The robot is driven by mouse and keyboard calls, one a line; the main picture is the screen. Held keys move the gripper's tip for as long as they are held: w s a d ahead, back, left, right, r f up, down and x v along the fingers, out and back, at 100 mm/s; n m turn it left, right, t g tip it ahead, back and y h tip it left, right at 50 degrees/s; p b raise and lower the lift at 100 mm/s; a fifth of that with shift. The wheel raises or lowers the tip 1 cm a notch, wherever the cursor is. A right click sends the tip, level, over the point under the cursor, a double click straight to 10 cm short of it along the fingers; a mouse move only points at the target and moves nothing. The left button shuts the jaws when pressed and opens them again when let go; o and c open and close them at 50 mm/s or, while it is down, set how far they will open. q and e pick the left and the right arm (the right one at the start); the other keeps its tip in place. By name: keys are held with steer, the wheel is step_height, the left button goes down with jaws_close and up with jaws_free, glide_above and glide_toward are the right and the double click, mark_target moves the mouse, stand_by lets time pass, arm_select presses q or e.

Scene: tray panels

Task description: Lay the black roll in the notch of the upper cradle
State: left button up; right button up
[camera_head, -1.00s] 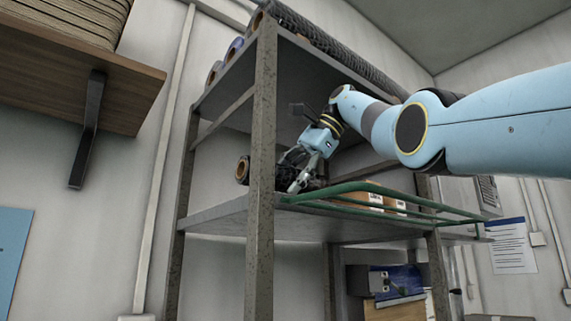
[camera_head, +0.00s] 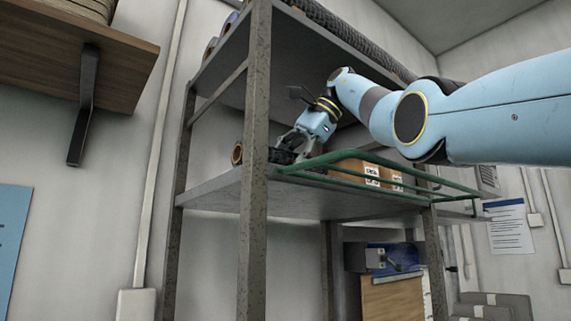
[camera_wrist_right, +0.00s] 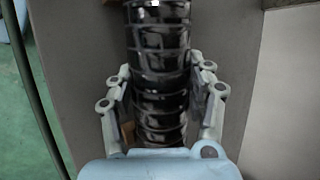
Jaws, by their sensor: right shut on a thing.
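My right gripper (camera_head: 288,150) reaches in over the middle shelf of the metal rack, its fingers pointing down and left. It is shut on the black roll (camera_head: 278,157), which lies crosswise just above or on the shelf; I cannot tell whether it touches. The roll's brown core end (camera_head: 237,153) shows left of the front post. In the right wrist view, the ribbed, glossy black roll (camera_wrist_right: 160,62) runs between both fingers of the gripper (camera_wrist_right: 162,105). I cannot make out the upper cradle or its notch. My left gripper is out of view.
The rack's front post (camera_head: 258,220) partly hides the roll. A green rail (camera_head: 350,177) runs along the shelf's front edge (camera_head: 330,207). Cardboard boxes (camera_head: 365,172) stand behind it. A top shelf (camera_head: 300,50) is above the gripper. A wooden wall shelf (camera_head: 75,55) is at upper left.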

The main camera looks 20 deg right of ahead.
steer(key=shift+s+a+f, duration=0.1)
steer(key=shift+f, duration=0.55)
steer(key=o, duration=1.7)
steer(key=shift+r, duration=0.1)
steer(key=shift+r, duration=0.1)
steer(key=shift+d+r, duration=0.25)
steer(key=shift+r, duration=0.05)
steer(key=v, duration=0.6)
steer(key=shift+s+d+r, duration=0.15)
steer(key=shift+s+r, duration=0.05)
